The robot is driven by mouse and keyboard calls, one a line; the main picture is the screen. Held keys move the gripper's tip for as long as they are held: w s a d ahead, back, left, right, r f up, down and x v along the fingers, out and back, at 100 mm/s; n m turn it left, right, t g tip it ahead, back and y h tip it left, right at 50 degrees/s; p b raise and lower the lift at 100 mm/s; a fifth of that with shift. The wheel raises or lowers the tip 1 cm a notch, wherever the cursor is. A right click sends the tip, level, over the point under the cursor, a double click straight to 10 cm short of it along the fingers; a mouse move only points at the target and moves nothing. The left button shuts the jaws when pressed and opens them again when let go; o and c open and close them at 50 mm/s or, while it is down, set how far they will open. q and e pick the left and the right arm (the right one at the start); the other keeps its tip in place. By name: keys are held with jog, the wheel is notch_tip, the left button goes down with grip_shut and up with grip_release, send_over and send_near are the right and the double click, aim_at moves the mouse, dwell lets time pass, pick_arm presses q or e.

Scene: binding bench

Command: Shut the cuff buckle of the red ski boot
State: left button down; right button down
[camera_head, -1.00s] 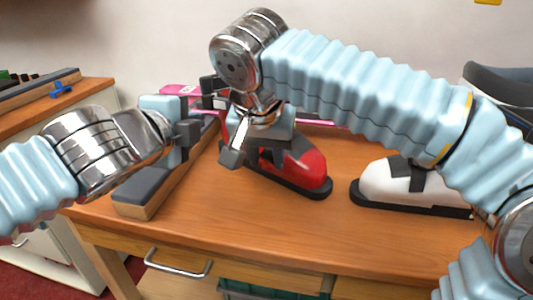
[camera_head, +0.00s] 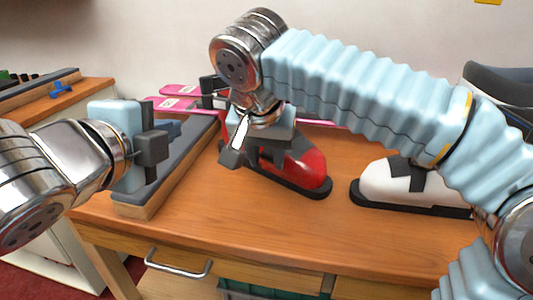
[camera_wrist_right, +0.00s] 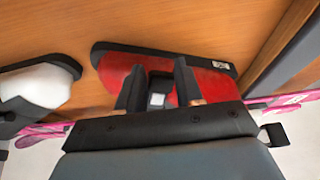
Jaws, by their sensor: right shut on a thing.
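The red ski boot (camera_head: 308,165) stands on the wooden bench, its toe toward the front right. Its cuff is mostly hidden behind my right arm and gripper in the head view. My right gripper (camera_head: 238,150) is at the cuff. In the right wrist view its two dark fingers (camera_wrist_right: 158,92) stand on either side of a small pale grey buckle part (camera_wrist_right: 157,99) against the red shell (camera_wrist_right: 215,85), and are shut on it. The lever's exact angle is hard to tell. My left gripper (camera_head: 158,145) is away from the boot, above the grey-topped wooden block; its finger gap is unclear.
A white boot (camera_head: 390,183) stands right of the red one. Pink skis (camera_head: 180,90) lie behind. The long grey-topped block (camera_head: 135,204) lies left of the boot. The bench front (camera_head: 290,235) is clear. A side cabinet stands at far left.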

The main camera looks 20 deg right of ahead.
jog(key=c, duration=0.6)
grip_release()
jog(key=shift+w, duration=0.1)
jog(key=shift+c, duration=0.2)
jog(key=p+v, duration=0.3)
jog(key=v, duration=1)
jog(key=shift+r, duration=0.3)
